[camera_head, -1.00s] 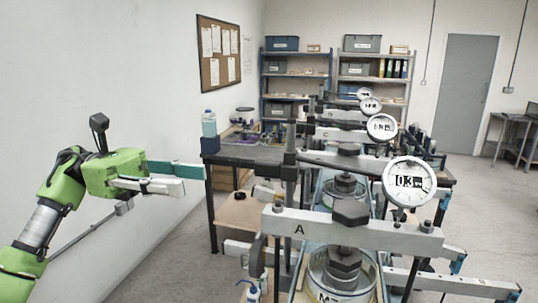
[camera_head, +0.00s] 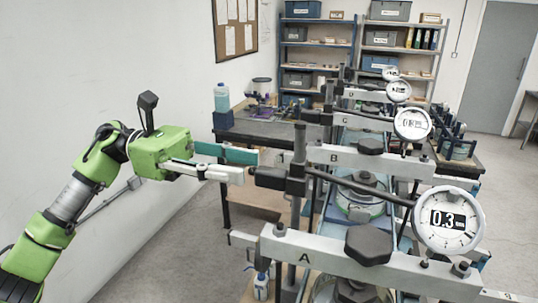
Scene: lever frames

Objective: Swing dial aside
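The nearest dial (camera_head: 448,220), a round white gauge reading about 0.3, sits at the right end of a dark arm (camera_head: 360,187). This arm runs from a clamp on an upright grey post (camera_head: 298,165) above the beam marked A (camera_head: 335,258). A dark knob (camera_head: 268,178) sticks out left from the clamp. My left gripper (camera_head: 251,166) is at the left, its fingers pointing right at the knob. They are apart with nothing between them, and the tips end close to the knob; I cannot tell whether they touch it. My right gripper is out of view.
Behind stand further lever frames, including one marked B (camera_head: 335,158), with their own dials (camera_head: 413,123). A dark table (camera_head: 270,130) holds a bottle (camera_head: 221,97) at its left edge. A white wall (camera_head: 100,60) lies to the left; floor shows below my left arm.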

